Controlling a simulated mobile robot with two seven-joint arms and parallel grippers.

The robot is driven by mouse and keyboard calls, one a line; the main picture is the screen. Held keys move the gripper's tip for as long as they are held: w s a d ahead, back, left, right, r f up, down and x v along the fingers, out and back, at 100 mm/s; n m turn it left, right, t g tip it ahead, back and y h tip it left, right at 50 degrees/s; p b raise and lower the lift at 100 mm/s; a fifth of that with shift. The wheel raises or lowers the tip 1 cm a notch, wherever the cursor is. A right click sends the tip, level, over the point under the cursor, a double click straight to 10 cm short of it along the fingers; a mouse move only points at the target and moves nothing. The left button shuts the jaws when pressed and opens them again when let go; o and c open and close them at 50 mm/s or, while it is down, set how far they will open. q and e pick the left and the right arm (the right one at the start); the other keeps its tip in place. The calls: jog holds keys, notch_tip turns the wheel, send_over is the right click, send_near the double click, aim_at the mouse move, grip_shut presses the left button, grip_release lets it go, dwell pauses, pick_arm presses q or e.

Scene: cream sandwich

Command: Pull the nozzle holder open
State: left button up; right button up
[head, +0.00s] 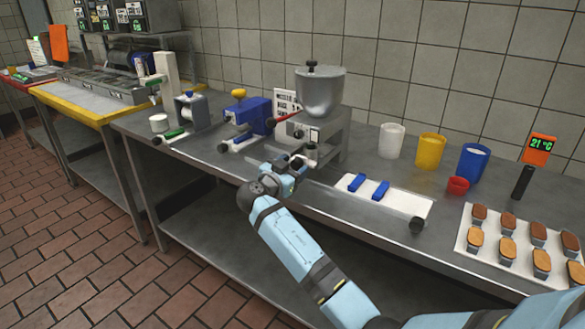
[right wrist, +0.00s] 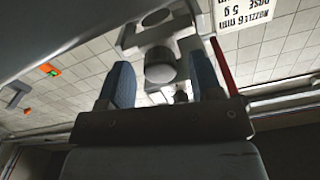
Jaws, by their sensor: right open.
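In the right wrist view, my right gripper (right wrist: 160,82) is open, with a blue finger on each side. A grey round part (right wrist: 160,66) of the machine shows between the fingers; I cannot tell whether they touch it. My left gripper is not in view.
A white tray (head: 400,208) with two blue-handled tools lies right of the gripper. White (head: 391,141), yellow (head: 430,150) and blue (head: 472,163) cups stand behind it. A blue machine (head: 253,114) stands left of the filling machine. A sign (right wrist: 240,12) shows in the wrist view.

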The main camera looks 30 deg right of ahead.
grip_shut()
jog(key=shift+s+a+f, duration=0.1)
jog(key=shift+a, duration=0.2)
pick_arm(q)
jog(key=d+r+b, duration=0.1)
jog(key=b, duration=0.1)
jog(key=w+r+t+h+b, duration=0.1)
jog(key=b, duration=0.1)
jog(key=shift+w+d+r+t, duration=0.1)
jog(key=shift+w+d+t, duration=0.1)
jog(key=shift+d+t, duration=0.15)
pick_arm(e)
jog(key=v, duration=1)
jog(key=shift+s+a, duration=0.2)
jog(key=shift+a, duration=0.1)
grip_release()
